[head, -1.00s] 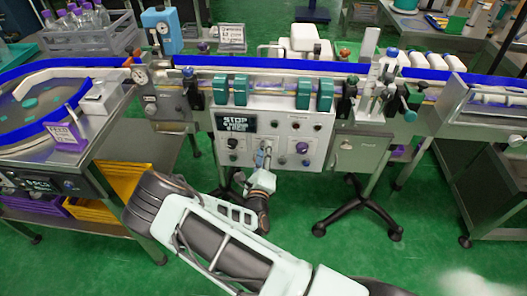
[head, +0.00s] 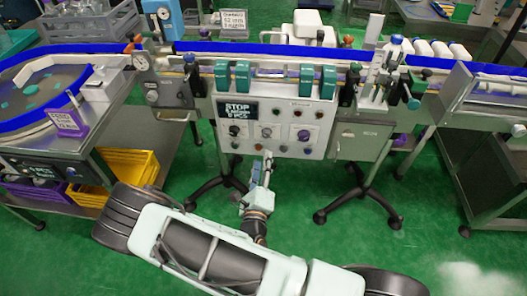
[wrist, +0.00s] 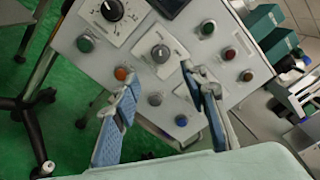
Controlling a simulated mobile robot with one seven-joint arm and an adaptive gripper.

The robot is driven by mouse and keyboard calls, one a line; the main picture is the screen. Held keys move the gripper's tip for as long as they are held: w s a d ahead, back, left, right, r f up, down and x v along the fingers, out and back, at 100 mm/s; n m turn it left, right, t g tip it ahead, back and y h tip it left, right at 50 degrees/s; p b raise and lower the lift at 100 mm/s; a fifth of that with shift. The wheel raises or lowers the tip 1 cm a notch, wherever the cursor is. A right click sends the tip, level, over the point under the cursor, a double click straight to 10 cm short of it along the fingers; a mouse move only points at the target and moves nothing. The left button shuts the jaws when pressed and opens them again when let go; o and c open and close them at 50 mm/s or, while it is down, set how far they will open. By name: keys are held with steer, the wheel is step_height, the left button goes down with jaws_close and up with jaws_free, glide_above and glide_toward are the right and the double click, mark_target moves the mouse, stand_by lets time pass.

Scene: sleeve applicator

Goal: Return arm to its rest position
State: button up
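My gripper (head: 264,168) is just below and in front of the lower edge of the control panel (head: 300,150) in the head view. In the wrist view its two blue-padded fingers stand apart (wrist: 158,76), with nothing held between them. The panel face (wrist: 112,62), with knobs and coloured buttons, lies beyond the fingertips. The fingers appear clear of it, though the exact gap is hard to judge. My arm is bent, with the elbow at the lower left of the head view.
A conveyor with blue rails (head: 270,52) runs across above the panel. A turntable bench (head: 75,140) stands at left, with a yellow crate (head: 130,165) below. Black stand legs (head: 365,208) spread under the machine. Green floor (head: 300,225) is open in front.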

steer(key=shift+s, duration=0.65)
